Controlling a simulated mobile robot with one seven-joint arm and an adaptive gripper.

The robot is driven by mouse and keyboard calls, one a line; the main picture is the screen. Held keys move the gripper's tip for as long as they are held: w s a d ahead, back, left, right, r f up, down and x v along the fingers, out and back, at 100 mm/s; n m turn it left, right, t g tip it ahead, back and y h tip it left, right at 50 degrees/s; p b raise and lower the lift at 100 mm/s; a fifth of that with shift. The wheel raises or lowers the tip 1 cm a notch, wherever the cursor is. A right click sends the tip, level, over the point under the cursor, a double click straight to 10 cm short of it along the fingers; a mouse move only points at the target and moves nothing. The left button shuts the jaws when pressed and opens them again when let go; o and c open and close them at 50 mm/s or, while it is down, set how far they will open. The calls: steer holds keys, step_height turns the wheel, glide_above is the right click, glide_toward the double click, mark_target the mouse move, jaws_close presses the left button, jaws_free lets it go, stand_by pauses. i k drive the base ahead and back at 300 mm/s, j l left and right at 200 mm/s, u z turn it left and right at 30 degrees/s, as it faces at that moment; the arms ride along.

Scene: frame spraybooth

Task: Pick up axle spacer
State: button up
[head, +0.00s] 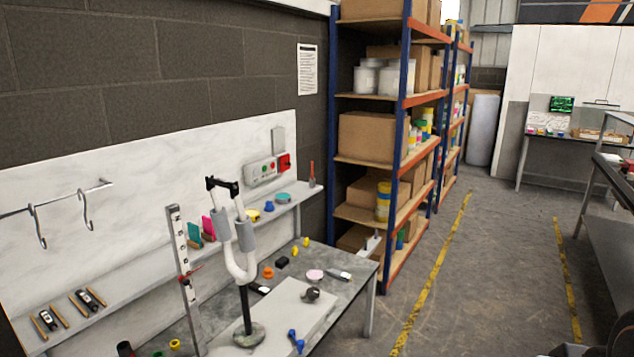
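A white fork (241,265) stands upside down on a black post with a round base on the workbench. A small black piece (222,186) sits across its two upper tips; it may be the axle spacer, but I cannot tell for sure. Several other small parts lie on the bench, including an orange part (268,272), a black block (282,261), a dark round part (311,295) and a blue part (296,340). None is clearly an axle spacer at this size. My gripper is not recognisable in the head view.
The grey workbench (352,266) stands against a white backboard with a narrow shelf (140,284). A upright ruled bar (184,262) stands left of the fork. A storage rack (370,160) stands behind. The floor between the yellow lines (490,270) is clear.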

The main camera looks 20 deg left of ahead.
mark_target(224, 184)
steer(key=u, duration=1.45)
